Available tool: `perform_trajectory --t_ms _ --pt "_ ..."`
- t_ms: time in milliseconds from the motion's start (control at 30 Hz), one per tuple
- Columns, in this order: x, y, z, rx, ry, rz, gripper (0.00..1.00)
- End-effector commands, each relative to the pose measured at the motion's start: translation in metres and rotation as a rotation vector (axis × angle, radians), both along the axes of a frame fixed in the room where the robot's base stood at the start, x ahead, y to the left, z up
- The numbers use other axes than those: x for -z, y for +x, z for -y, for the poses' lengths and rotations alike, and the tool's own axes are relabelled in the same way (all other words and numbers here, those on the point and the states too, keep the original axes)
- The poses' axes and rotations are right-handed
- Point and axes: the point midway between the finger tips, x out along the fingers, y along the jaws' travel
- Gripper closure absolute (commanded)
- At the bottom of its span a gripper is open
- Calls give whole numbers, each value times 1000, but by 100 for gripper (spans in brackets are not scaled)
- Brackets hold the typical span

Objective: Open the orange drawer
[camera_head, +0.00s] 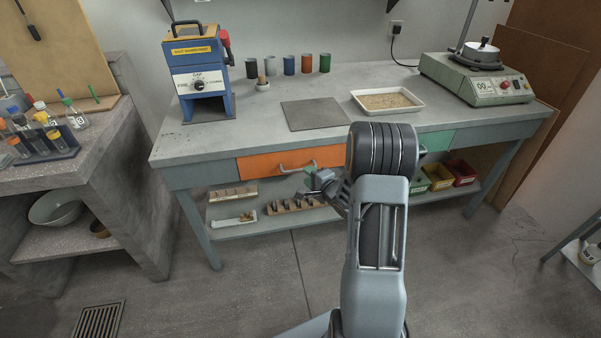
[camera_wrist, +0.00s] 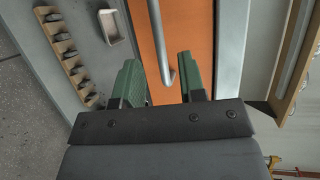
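The orange drawer (camera_head: 258,164) is in the front of the grey bench, and its front looks flush with the bench. Its metal handle (camera_head: 297,169) is a grey bar across the front. In the wrist view the orange front (camera_wrist: 188,28) fills the upper middle and the handle (camera_wrist: 158,42) runs down between my fingers. My gripper (camera_wrist: 157,62) is open, with one green finger on each side of the handle and a gap to both. In the head view my gripper (camera_head: 314,180) is at the handle's right end, partly hidden by my arm.
A lower shelf (camera_head: 246,230) under the drawer carries wooden racks (camera_head: 292,206) of small tools. Green and red bins (camera_head: 440,177) stand at its right. The benchtop holds a blue machine (camera_head: 199,75), a grey plate (camera_head: 313,115) and a tray (camera_head: 387,101). Floor in front is clear.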

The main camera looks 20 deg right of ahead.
Motion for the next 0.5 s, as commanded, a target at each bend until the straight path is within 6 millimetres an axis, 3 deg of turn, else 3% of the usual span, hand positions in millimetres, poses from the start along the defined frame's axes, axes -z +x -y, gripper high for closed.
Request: perform_trajectory --t_ms 200,500 --pt "8 33 -7 -1 -2 -1 63" --pt "10 51 -10 1 -1 -1 63"
